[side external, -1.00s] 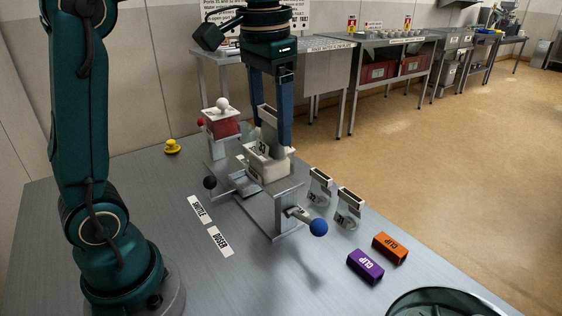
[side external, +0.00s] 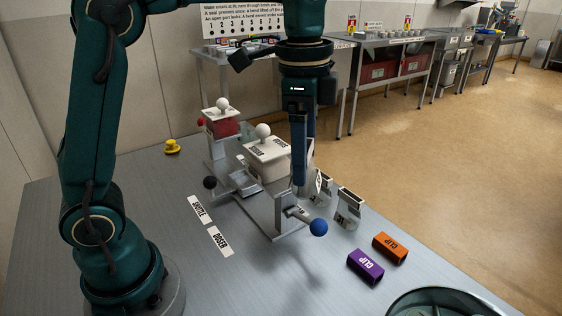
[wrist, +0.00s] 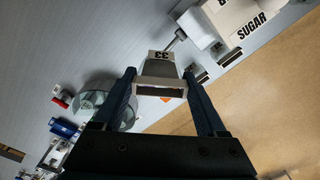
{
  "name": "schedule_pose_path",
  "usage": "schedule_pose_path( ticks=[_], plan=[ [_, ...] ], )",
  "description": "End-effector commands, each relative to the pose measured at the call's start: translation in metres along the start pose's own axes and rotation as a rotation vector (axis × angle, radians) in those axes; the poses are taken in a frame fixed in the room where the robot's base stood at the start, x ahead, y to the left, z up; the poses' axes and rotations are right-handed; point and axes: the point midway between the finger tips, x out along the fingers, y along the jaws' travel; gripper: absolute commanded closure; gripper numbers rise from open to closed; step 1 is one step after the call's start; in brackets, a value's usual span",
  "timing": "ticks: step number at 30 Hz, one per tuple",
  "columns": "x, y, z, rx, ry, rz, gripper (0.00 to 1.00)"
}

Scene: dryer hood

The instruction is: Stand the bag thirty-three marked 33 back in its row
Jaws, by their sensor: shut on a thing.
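The bag thirty-three (wrist: 161,66), a pale bag marked 33 with a dark slot at its near end, is between my fingers in the wrist view. My gripper (wrist: 163,82) is shut on it. In the side view my gripper (side external: 299,183) points straight down, just left of the row; its fingers mostly hide the held bag. Two other bags stand in a line on the table, a nearer one (side external: 348,208) and a farther one (side external: 321,188) partly beside my fingers. I cannot tell the held bag's exact height above the table.
A white-lidded box with a round knob (side external: 268,150) sits on a grey stand left of my gripper. A blue ball-ended lever (side external: 318,227) sticks out in front. A purple clip (side external: 366,266) and orange clip (side external: 390,247) lie right. The table's right edge is close behind the bags.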

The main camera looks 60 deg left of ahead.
Motion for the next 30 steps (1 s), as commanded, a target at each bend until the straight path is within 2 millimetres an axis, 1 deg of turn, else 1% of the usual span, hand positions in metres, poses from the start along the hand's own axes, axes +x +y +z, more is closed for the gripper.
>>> schedule_pose_path(
  ticks=[1,3,6,9,12,16,19,30],
  plan=[
    [0.009,0.017,-0.012,0.144,-0.005,0.012,0.98],
    [0.019,0.037,-0.025,0.314,-0.007,0.02,0.98],
    [0.031,0.065,-0.038,0.502,-0.011,0.028,0.98],
    [0.04,0.088,-0.045,0.611,-0.015,0.031,0.98],
    [0.044,0.103,-0.047,0.664,-0.019,0.033,0.98],
    [0.046,0.115,-0.05,0.698,-0.025,0.034,0.98],
    [0.053,0.126,-0.054,0.707,-0.03,0.036,0.98],
    [0.099,0.199,-0.081,0.706,-0.032,0.036,0.98]
  ],
)
